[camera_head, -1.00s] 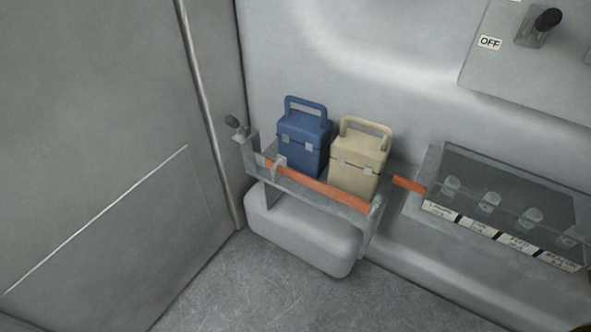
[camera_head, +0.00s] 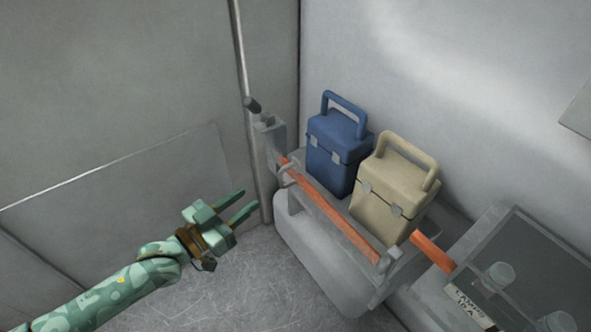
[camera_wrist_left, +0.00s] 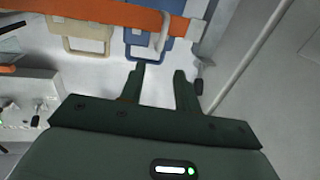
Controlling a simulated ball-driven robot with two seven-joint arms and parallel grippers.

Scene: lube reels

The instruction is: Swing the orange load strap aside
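The orange load strap (camera_head: 335,213) runs across the front of a grey wall shelf, from a grey bracket at its left end to the right front corner. A light grey loop or handle (camera_head: 288,178) sits around the strap near that left end. My left gripper (camera_head: 244,204) is open and empty, to the left of the strap and apart from it. In the left wrist view the two fingers (camera_wrist_left: 159,78) are spread, and the strap (camera_wrist_left: 110,16) crosses beyond them with the loop (camera_wrist_left: 163,30) close to the fingertips. My right gripper is not in view.
A blue case (camera_head: 335,150) and a cream case (camera_head: 392,190) stand on the shelf (camera_head: 352,248) behind the strap. A short orange piece (camera_head: 432,251) shows right of the shelf. A clear-topped box (camera_head: 530,262) is at the right. The floor below is clear.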

